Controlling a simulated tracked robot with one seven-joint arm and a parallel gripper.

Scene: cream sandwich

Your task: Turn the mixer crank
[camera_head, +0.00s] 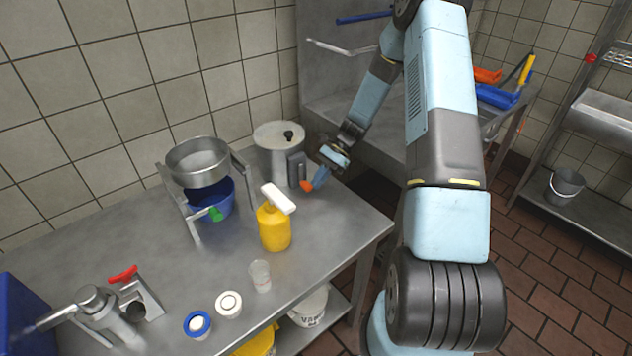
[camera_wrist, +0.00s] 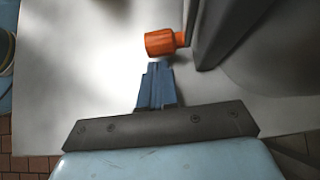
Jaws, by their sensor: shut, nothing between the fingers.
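The mixer (camera_head: 272,140) is a grey metal drum with a dark knob on its lid, standing at the back right of the steel table. Its crank has an orange handle (camera_head: 306,185) low on the right side, which also shows in the wrist view (camera_wrist: 160,43) beside a dark grey housing (camera_wrist: 222,28). My gripper (camera_head: 319,178) has blue fingers and is right beside the handle. In the wrist view, my gripper (camera_wrist: 157,68) is shut and empty, with its tips just short of the orange handle. I cannot tell whether they touch it.
A sieve on a metal stand (camera_head: 199,162) over a blue bowl (camera_head: 212,198) stands left of the mixer. A yellow pump bottle (camera_head: 274,229) and a clear cup (camera_head: 260,275) stand in front. The table's right edge (camera_head: 372,243) lies near my arm.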

